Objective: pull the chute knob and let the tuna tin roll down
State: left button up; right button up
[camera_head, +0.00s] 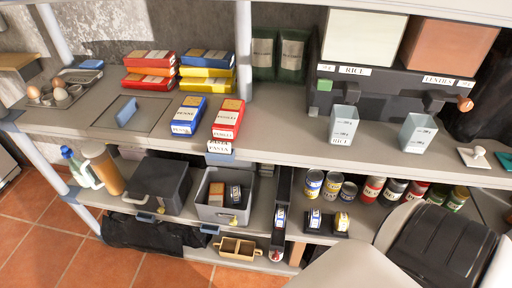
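A dark narrow chute (284,188) slopes down toward me on the lower shelf, right of the grey bin. A small tin with a white and blue label (280,218) shows in it partway down. I cannot make out which part is the chute's knob, nor read the tin labels. Neither of my grippers is in view.
A black holder (328,233) right of the chute bears two small tins. Several cans (372,189) stand behind it. A grey bin (212,213) and dark box (160,186) are left. Rice and lentil dispensers (390,90) and pasta boxes (228,118) occupy the upper shelf.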

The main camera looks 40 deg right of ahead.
aim_at(276, 257)
jog(key=k+l+z, duration=0.15)
jog(key=z, duration=0.2)
jog(key=k+l+z, duration=0.1)
jog(key=l+z, duration=0.15)
jog(key=z, duration=0.15)
jog(key=k+l+z, duration=0.1)
jog(key=l+z, duration=0.25)
jog(key=j, duration=0.1)
